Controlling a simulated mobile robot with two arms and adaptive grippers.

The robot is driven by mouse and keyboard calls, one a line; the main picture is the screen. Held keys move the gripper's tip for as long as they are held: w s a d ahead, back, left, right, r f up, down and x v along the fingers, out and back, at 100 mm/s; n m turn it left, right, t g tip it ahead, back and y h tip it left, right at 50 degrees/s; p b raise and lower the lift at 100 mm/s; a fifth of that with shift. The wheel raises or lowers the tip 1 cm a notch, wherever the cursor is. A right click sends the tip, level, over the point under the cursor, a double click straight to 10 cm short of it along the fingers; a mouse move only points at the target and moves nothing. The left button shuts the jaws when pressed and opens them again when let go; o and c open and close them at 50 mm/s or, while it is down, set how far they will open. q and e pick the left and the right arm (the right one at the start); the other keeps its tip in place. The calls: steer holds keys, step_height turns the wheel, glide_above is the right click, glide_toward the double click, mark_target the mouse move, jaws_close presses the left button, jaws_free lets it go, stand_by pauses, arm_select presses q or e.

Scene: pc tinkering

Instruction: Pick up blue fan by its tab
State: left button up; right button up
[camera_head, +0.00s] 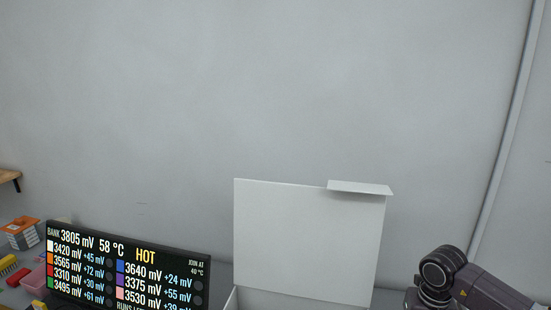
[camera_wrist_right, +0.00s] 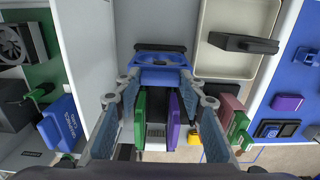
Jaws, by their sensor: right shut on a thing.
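The blue fan (camera_wrist_right: 160,58) shows in the right wrist view, in front of my right gripper (camera_wrist_right: 159,77). A black strip lies along its far edge, and part of its round dark opening is visible. My right gripper's fingertips are at the fan's two sides and the gripper is shut on it. The tab itself is hard to make out between the fingers. The fan is not visible in the head view, where only part of my right arm shows at the bottom right. My left gripper is in neither view.
A green block (camera_wrist_right: 140,118) and a purple block (camera_wrist_right: 174,118) show between the fingers. A beige tray (camera_wrist_right: 205,60) holds a black bar (camera_wrist_right: 243,43). A blue box (camera_wrist_right: 62,125) stands at left. The head view shows a display (camera_head: 128,265) reading HOT and an open white box lid (camera_head: 305,240).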

steer(key=shift+r+p, duration=2.65)
steer(key=shift+r, duration=1.75)
